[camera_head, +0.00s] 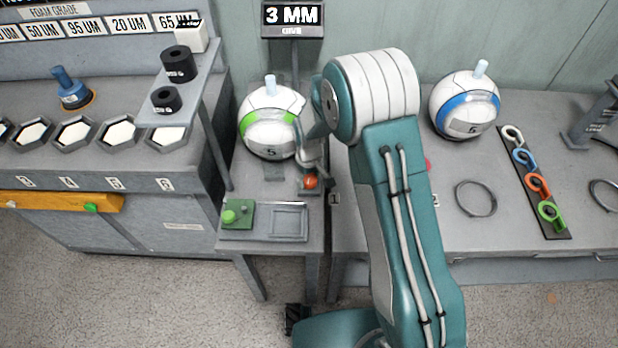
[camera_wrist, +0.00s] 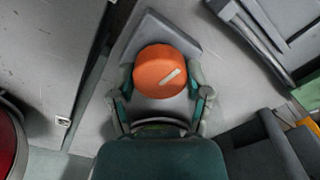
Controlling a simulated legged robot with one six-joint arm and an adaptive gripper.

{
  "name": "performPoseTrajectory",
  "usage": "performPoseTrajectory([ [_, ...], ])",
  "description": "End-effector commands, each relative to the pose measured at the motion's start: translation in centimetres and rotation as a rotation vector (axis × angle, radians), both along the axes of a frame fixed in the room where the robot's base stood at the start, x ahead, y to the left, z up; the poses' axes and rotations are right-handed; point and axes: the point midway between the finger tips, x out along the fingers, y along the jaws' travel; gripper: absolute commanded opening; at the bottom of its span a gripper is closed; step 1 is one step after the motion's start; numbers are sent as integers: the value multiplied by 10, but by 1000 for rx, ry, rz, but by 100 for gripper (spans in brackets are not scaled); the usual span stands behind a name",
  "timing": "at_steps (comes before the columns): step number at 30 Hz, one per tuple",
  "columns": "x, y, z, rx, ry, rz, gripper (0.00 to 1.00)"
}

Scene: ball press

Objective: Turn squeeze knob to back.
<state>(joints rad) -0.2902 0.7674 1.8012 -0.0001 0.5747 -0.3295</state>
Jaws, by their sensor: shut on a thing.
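The squeeze knob is an orange-red round knob (camera_head: 310,182) on a small grey mount at the front right of the ball stand. In the wrist view the knob (camera_wrist: 160,68) shows a short white mark right of its centre, slanting up to the right. My gripper (camera_wrist: 160,84) has one finger on each side of the knob and is shut on it. In the head view my gripper (camera_head: 313,160) reaches down to the knob from behind it, partly hidden by my arm. A white ball with a green band (camera_head: 268,122), marked 5, sits on the stand behind.
A green block with a round button (camera_head: 237,215) and a shallow grey tray (camera_head: 290,222) lie in front of the knob. A 3 MM sign (camera_head: 291,18) stands behind. A blue-banded ball (camera_head: 465,103) and coloured hooks (camera_head: 538,185) are on the right bench.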

Motion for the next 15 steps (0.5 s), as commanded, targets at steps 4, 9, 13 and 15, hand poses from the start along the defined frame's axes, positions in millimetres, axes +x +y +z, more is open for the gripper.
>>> performPoseTrajectory([
  [4,3,1,1,3,-11,72,16],
  [9,4,1,1,3,-11,123,16],
  [13,4,1,2,3,-12,141,16],
  [15,4,1,2,3,-12,146,16],
])
